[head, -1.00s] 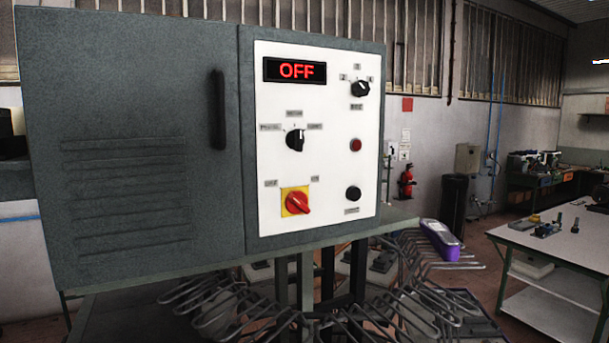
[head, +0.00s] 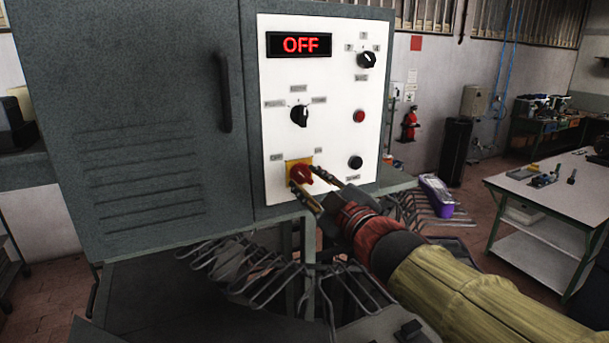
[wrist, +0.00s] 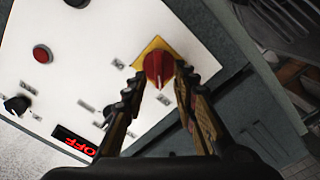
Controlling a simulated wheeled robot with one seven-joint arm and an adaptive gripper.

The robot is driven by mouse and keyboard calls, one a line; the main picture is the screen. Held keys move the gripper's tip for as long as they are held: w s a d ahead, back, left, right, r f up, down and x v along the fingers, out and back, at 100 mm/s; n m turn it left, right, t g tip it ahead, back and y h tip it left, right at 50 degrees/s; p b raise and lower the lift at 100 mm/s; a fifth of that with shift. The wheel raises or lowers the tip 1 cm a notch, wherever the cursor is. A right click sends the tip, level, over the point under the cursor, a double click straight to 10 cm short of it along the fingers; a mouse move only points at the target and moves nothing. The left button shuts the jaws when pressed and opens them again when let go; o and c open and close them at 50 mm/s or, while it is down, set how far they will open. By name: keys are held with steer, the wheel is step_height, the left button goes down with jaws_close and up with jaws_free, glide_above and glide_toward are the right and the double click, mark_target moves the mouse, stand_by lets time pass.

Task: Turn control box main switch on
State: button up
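The main switch, a red rotary knob (head: 302,174) on a yellow plate (head: 292,164), sits low on the white panel (head: 285,215) of the grey control box (head: 130,120). The red display (head: 300,44) reads OFF. My gripper (head: 307,180) is at the switch, its two fingers apart, one on each side of the knob. In the wrist view the knob (wrist: 158,66) shows between the open fingertips (wrist: 157,80). I cannot tell whether either finger touches it. The fingers partly cover the yellow plate in the head view.
Other panel controls are a middle selector (head: 299,115), an upper selector (head: 367,59), a red button (head: 359,116) and a black button (head: 355,162). A wire rack (head: 270,275) lies below the box. A white-topped table (head: 545,195) stands at right.

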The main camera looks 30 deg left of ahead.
mark_target(304, 176)
steer(key=shift+x, duration=1.4)
steer(key=shift+c, duration=0.7)
jaws_close()
